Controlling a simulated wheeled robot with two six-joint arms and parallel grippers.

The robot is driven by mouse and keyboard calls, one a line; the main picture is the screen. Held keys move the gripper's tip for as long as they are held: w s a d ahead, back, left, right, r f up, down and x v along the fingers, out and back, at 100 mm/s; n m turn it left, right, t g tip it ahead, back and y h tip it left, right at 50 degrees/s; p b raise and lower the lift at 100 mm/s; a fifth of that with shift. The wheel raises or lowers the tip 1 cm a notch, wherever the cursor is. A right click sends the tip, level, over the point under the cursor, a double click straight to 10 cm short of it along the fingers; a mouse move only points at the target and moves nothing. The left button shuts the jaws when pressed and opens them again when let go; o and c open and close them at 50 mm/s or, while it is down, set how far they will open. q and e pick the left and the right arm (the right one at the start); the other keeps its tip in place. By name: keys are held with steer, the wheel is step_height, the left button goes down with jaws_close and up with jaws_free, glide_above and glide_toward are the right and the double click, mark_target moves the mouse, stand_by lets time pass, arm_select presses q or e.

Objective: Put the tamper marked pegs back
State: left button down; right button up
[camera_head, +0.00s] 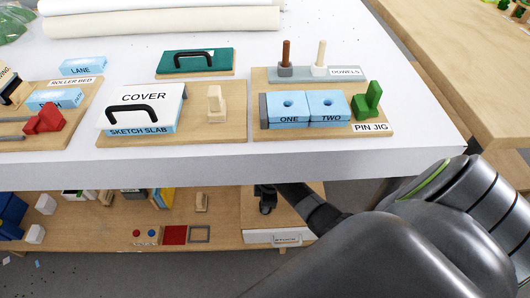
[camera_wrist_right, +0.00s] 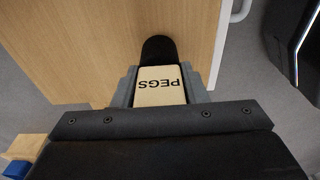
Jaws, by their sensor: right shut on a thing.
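In the head view my right gripper (camera_head: 266,198) is low, over the wooden top of the white-fronted unit (camera_head: 262,238) at the lower shelf; the held tamper cannot be made out there. Another pale tamper-like piece (camera_head: 216,104) stands on the sketch slab board (camera_head: 232,128). My left gripper is not in view.
The pin jig board (camera_head: 268,133) carries blue blocks ONE (camera_head: 289,107) and TWO (camera_head: 328,106), a green piece (camera_head: 369,101) and a dowel stand (camera_head: 300,74). The white table edge (camera_head: 330,160) overhangs the lower shelf (camera_head: 110,222). Small blocks and coloured squares lie on the shelf.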

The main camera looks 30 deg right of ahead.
steer(key=o, duration=1)
steer(key=shift+o, duration=0.2)
steer(key=shift+r, duration=0.25)
steer(key=r+p, duration=0.1)
steer(key=r, duration=0.1)
steer(key=r+p, duration=0.1)
steer(key=r, duration=0.1)
steer(key=r+p, duration=0.1)
steer(key=r, duration=0.1)
steer(key=shift+s+d+r, duration=0.1)
steer(key=shift+s+d, duration=0.1)
steer(key=shift+d, duration=0.15)
steer(key=shift+r, duration=0.4)
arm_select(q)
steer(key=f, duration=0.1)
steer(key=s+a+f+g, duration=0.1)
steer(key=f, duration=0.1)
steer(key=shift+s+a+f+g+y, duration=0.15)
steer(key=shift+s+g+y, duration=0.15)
arm_select(e)
steer(key=shift+s+d, duration=0.1)
steer(key=shift+d, duration=0.05)
